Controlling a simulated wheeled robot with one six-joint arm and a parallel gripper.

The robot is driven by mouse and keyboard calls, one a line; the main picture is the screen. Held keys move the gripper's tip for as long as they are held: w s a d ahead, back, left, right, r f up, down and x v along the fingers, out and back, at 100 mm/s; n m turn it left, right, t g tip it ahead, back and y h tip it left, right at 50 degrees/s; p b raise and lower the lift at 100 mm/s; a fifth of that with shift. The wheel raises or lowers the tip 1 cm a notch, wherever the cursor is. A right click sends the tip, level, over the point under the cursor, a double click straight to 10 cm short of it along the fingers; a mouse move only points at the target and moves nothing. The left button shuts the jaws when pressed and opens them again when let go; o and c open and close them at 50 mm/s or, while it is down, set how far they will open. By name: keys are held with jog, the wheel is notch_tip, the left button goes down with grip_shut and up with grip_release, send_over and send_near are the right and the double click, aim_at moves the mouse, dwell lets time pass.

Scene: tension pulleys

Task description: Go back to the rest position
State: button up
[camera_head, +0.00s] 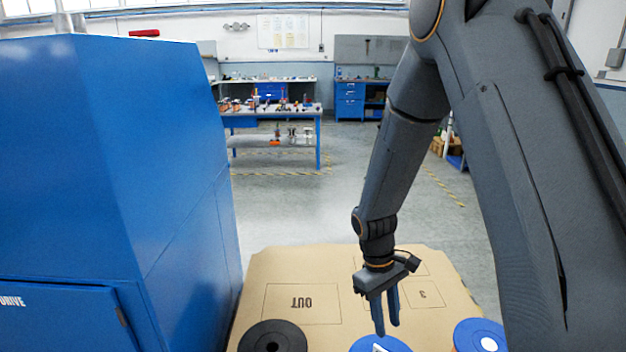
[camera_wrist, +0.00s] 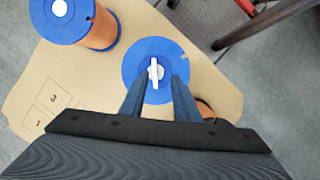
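My gripper (camera_head: 386,328) hangs pointing down over the tan board, above the middle blue disc (camera_head: 366,345). In the wrist view my two fingers (camera_wrist: 159,80) are apart with nothing held between them. The blue disc (camera_wrist: 133,75) lies just beyond the fingertips, with a white bar-like piece (camera_wrist: 154,72) at its centre, in line with the gap. I cannot tell whether the fingers touch the disc. A blue-topped orange spool (camera_wrist: 102,32) stands beside it, and its blue top (camera_head: 470,336) shows at right in the head view.
The tan board (camera_head: 262,275) carries outlined areas marked OUT, 3 and 1. A black disc (camera_head: 288,332) lies at its front left. A tall blue cabinet (camera_head: 110,160) stands close on the left. Open floor (camera_head: 290,210) lies behind; a blue workbench (camera_head: 270,113) is farther back.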

jog(key=s+d+r+m+t+y, duration=0.1)
jog(key=s+r+m+t+y, duration=0.1)
jog(key=s+r+m, duration=0.4)
jog(key=shift+s+d+r+m+t, duration=0.3)
jog(key=shift+s+r+t, duration=0.3)
jog(key=shift+s+r, duration=2.25)
jog(key=shift+w+a+r, duration=0.1)
jog(key=shift+w+r, duration=0.3)
jog(key=shift+w, duration=0.05)
jog(key=shift+c, duration=0.4)
